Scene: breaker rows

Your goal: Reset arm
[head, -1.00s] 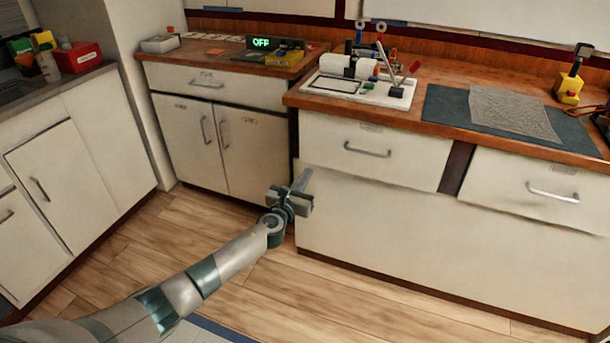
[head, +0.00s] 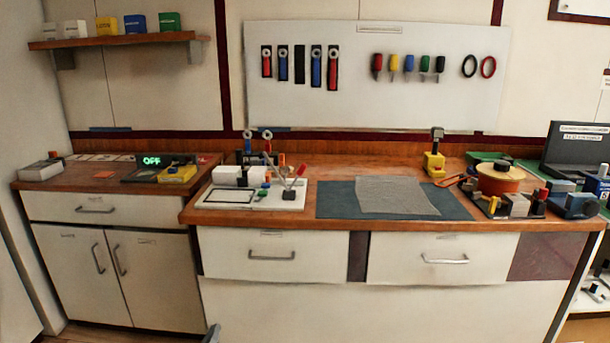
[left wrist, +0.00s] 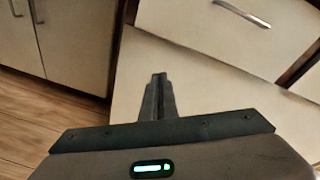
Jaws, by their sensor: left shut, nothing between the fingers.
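My left gripper (head: 212,335) shows only as a small grey tip at the bottom edge of the head view, in front of the lower cabinets. In the left wrist view my left gripper (left wrist: 158,82) is shut, with its two fingers together and nothing between them. It points at the plain cream cabinet front (left wrist: 205,100) below the drawers. The rest of the left arm is outside the head view. My right gripper is in neither view.
The wooden counter (head: 335,172) carries a white board fixture (head: 215,197), a grey cloth (head: 395,195) on a dark mat (head: 335,200), and an orange spool (head: 497,180). Drawers with handles (head: 271,256) are below. Tools hang on a white wall panel (head: 345,110).

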